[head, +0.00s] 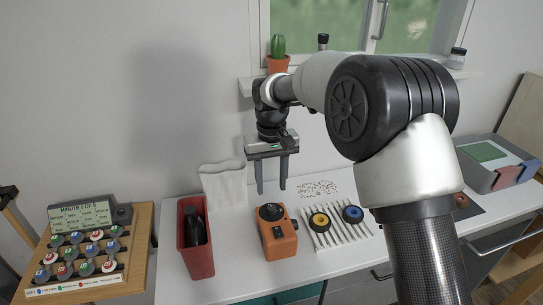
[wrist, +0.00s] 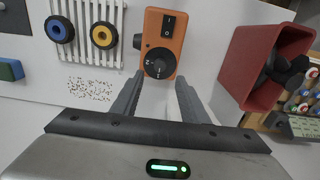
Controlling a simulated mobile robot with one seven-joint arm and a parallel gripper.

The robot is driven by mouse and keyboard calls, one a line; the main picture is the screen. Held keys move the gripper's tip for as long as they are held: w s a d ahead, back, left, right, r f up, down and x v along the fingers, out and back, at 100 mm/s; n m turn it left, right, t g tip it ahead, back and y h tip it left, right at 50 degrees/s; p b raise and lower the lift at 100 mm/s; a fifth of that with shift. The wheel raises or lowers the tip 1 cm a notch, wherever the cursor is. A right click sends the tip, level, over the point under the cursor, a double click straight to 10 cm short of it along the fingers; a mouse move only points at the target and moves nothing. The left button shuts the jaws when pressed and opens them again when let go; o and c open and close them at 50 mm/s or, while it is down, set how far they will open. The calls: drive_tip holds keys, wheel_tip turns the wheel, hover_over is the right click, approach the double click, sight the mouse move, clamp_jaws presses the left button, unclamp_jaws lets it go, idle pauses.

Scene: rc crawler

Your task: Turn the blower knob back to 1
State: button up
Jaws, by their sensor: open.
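The blower is an orange box (head: 279,240) on the white table, with a black round knob (head: 271,211) on its top end. In the wrist view the orange box (wrist: 164,32) shows a black rocker switch (wrist: 168,24) and the dark knob (wrist: 158,63) with small white marks around it. I cannot read which mark the knob points to. My gripper (head: 272,191) hangs pointing down above and behind the box, its two fingers apart and empty. In the wrist view the fingertips (wrist: 163,82) lie on either side of the knob's near side, apart from it.
A red bin (head: 196,255) with a black object inside stands left of the blower. A white slatted rack (head: 335,236) with a yellow-hubbed wheel (head: 320,221) and a blue-hubbed wheel (head: 353,214) lies right. Small bits (head: 317,188) are scattered behind it. A button board (head: 85,255) is far left.

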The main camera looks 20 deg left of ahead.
wheel_tip(320, 180, up, 10)
drive_tip(key=shift+f+p, duration=0.15)
drive_tip(key=shift+p, duration=0.15)
drive_tip(key=s+d+r+m+t+p, duration=0.1)
drive_tip(key=s+d+r, duration=0.4)
drive_tip(key=d, duration=0.4)
drive_tip(key=s+d+r+m+t+p, duration=0.1)
drive_tip(key=s+d+r+m+t, duration=0.15)
drive_tip(key=d+r, duration=0.6)
drive_tip(key=s+d+f+m+t+p, duration=0.1)
drive_tip(key=s+d+f+m+t, duration=0.1)
drive_tip(key=s+d, duration=1.2)
drive_tip(key=s+f+m, duration=0.1)
drive_tip(key=s, duration=0.2)
drive_tip(key=shift+d+f+p, duration=0.25)
drive_tip(key=shift+f+p, duration=0.1)
drive_tip(key=shift+f, duration=0.05)
